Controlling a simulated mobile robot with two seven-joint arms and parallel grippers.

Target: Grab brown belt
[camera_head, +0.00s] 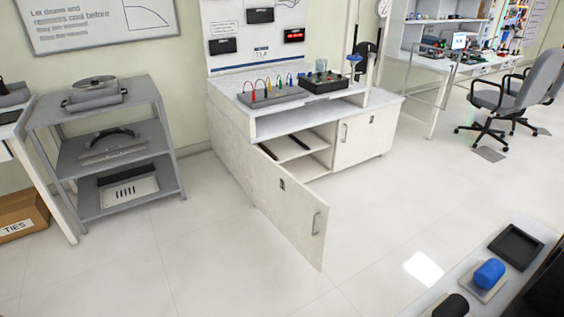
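I cannot make out a clearly brown belt in this view. The white cabinet (230,150) has its left door (290,215) swung open. Inside, on its upper shelf, lie two dark, narrow strips, one at the left (268,152) and one farther right (300,142); their exact colour and kind are too small to tell. A black curved band (110,134) lies on the middle shelf of the grey rack (85,200). Neither of my grippers is in view.
A bench (458,274) at the lower right bears a blue roll (488,273), a black roll (451,306) and a black tray (516,247). A box marked TIES (20,215) stands at the left. Office chairs (505,95) stand at the back right. The middle floor is clear.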

